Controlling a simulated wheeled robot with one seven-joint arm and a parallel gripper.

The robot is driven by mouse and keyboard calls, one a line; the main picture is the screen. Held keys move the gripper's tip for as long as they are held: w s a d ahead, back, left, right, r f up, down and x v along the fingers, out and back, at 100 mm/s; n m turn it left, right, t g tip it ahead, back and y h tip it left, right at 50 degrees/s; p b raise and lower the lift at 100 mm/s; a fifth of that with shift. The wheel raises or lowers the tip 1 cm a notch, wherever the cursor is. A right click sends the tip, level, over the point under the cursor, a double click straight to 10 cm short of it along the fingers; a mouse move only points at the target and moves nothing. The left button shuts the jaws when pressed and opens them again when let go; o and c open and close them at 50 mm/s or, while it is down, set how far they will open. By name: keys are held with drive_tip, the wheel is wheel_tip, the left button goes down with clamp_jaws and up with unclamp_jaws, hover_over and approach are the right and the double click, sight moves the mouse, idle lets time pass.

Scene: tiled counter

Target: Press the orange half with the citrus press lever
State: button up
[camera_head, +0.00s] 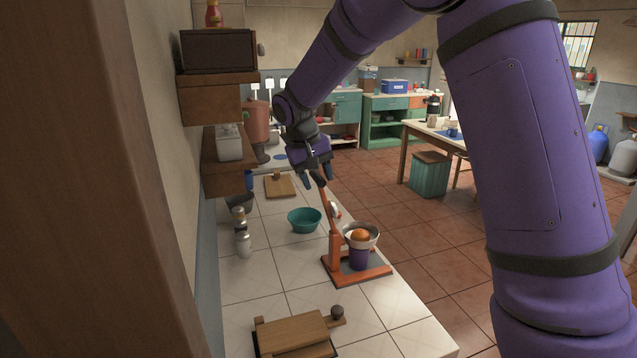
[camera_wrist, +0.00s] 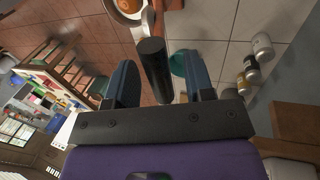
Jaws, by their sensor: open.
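The orange citrus press (camera_head: 333,252) stands on the tiled counter, its lever raised and leaning up to the left. The orange half also shows at the top edge of the wrist view (camera_wrist: 130,5). The lever's dark handle (camera_wrist: 156,72) lies between my two fingers in the wrist view. My gripper (camera_head: 318,178) is open at the lever's top end, with gaps visible on both sides of the handle (camera_wrist: 156,60).
A teal bowl (camera_head: 304,220) stands left of the press. Wall shelves (camera_head: 222,170) overhang the left side.

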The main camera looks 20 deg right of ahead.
drive_tip(key=shift+x, duration=0.85)
clamp_jaws()
drive_tip(key=shift+d, duration=0.15)
